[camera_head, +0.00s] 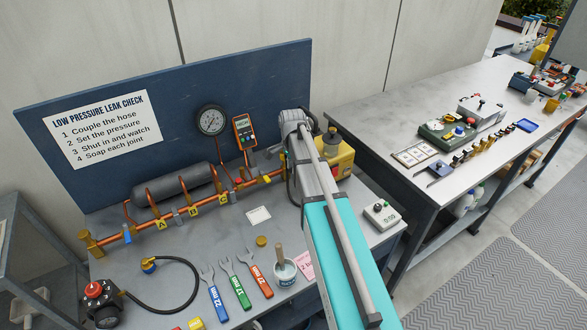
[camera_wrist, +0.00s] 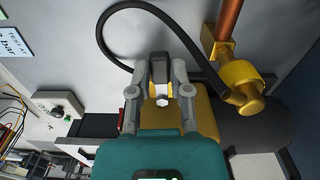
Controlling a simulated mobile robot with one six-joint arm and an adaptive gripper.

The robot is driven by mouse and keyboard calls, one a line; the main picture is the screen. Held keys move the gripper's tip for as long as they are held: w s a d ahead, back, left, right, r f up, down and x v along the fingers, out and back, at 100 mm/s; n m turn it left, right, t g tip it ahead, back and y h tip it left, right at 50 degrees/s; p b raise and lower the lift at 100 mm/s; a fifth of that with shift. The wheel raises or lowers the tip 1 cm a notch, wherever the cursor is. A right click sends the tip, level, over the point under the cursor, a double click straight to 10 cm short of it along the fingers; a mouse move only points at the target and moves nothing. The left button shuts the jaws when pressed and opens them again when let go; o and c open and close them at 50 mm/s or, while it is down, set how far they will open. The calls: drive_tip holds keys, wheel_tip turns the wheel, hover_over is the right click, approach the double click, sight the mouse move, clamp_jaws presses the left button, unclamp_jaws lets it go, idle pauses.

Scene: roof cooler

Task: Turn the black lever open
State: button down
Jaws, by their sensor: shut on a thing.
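The black lever (camera_wrist: 160,68) shows in the wrist view, upright in the picture between my two grey fingers. My gripper (camera_wrist: 160,75) is shut on it, one finger on each side. A pale bolt head (camera_wrist: 161,102) sits just below the lever, in front of a yellow body (camera_wrist: 205,115). In the head view my gripper (camera_head: 294,122) is at the right end of the blue back panel, beside the yellow unit (camera_head: 346,158). My arm hides the lever there, so its angle is hard to tell from that side.
A black hose (camera_wrist: 125,12) loops around to a brass fitting (camera_wrist: 240,75) right of my gripper. A grey box with a knob (camera_head: 381,215) stands to the right on the bench. The orange pipe row (camera_head: 205,205), a gauge (camera_head: 211,120) and several wrenches (camera_head: 238,285) lie left.

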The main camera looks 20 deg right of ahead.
drive_tip(key=shift+w+m, duration=0.2)
drive_tip(key=shift+m, duration=0.3)
drive_tip(key=c, duration=0.6)
unclamp_jaws()
drive_tip(key=shift+o, duration=0.2)
